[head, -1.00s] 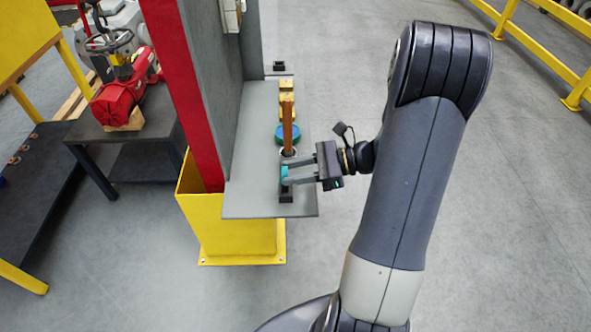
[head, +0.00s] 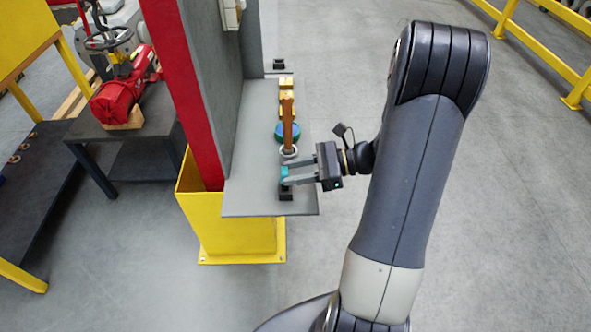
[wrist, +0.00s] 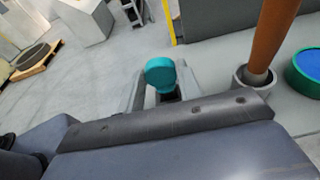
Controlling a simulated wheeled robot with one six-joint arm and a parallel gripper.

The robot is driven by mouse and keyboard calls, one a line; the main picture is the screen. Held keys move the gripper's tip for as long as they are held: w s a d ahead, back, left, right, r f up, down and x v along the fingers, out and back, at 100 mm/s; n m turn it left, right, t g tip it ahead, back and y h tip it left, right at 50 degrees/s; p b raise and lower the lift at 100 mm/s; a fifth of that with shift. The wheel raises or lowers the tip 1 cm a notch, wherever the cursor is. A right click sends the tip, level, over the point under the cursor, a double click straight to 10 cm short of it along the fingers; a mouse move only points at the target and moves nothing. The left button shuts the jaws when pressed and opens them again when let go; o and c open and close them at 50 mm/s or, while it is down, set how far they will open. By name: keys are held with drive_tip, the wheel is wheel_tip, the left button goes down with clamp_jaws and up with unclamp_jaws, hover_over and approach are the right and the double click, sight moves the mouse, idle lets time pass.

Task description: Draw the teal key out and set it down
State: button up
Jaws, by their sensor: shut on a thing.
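The teal key (head: 285,172) is between the fingers of my gripper (head: 286,174), which is shut on it. In the head view it is just above a small black block (head: 286,194) near the front end of the grey shelf (head: 248,207). In the wrist view the key's round teal head (wrist: 160,74) stands up between the fingers, with a dark part below it. The gripper body hides the key's lower end, so I cannot tell whether it is still in the block.
A brown rod (head: 288,125) rises from a grey ring (head: 289,151) close behind the key. A red-edged grey panel (head: 182,90) stands left. Bare shelf shows in front and beside the block.

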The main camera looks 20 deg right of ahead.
drive_tip(key=shift+f+b, duration=0.75)
drive_tip(key=shift+f, duration=0.5)
drive_tip(key=o, duration=1.2)
drive_tip(key=shift+c, duration=0.2)
drive_tip(key=b+v, duration=0.1)
drive_tip(key=v, duration=1)
drive_tip(key=shift+a, duration=0.1)
drive_tip(key=x, duration=0.3)
drive_tip(key=p+x, duration=0.1)
drive_tip(key=x, duration=0.3)
drive_tip(key=r+x, duration=0.1)
drive_tip(key=x, duration=0.2)
drive_tip(key=shift+w+a+f+p, duration=0.15)
drive_tip(key=shift+w+a+p, duration=0.05)
drive_tip(key=shift+a+p, duration=0.2)
